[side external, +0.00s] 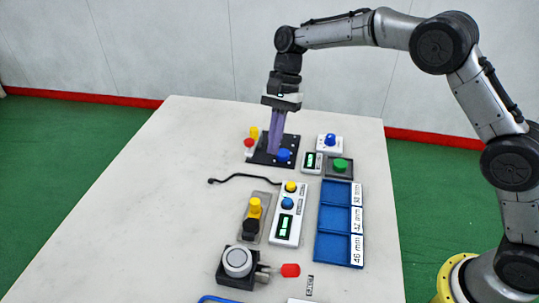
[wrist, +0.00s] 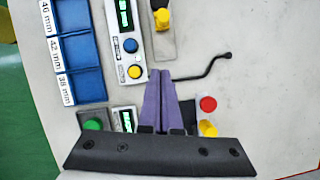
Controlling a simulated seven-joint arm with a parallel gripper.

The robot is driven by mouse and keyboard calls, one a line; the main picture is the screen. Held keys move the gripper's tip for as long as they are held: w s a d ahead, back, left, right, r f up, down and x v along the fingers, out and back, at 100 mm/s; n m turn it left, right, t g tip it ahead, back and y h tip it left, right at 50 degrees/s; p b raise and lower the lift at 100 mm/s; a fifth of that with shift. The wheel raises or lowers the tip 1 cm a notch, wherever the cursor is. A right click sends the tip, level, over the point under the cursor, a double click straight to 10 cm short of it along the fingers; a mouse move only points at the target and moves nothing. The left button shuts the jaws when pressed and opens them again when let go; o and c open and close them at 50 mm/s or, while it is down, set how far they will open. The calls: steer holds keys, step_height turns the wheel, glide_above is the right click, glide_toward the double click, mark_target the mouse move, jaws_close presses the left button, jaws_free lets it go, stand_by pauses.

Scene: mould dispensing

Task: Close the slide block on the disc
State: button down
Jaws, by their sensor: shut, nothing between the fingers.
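A black block (side external: 228,279) at the front of the table carries a round pale grey disc (side external: 237,261). A metal rod with a red handle (side external: 290,270) sticks out from its right side. I take this as the slide block unit; how far its slide stands from the disc is too small to tell. It is not in the wrist view. My gripper (side external: 273,151) has long purple fingers, shut and empty, pointing down over a black plate (side external: 262,158) at the back, well away from the disc. The fingers also show in the wrist view (wrist: 160,76).
The black plate bears a blue knob (side external: 284,155); red (side external: 249,143) and yellow knobs stand beside it. A white control box (side external: 288,228), a blue labelled tray (side external: 319,238), a grey-based yellow-knobbed fixture (side external: 255,206) and a bent black rod (side external: 240,176) lie between. The table's left side is clear.

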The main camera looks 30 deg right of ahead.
mark_target(255, 209)
steer(key=x, duration=0.8)
steer(key=shift+s+f, duration=0.1)
steer(key=shift+f, duration=0.05)
steer(key=a, duration=0.1)
steer(key=s+a, duration=0.1)
steer(key=shift+s+a, duration=0.3)
steer(key=shift+a, duration=0.05)
steer(key=shift+s+a, duration=0.25)
steer(key=shift+a, duration=0.15)
steer(key=shift+s+a, duration=0.3)
steer(key=shift+a, duration=0.1)
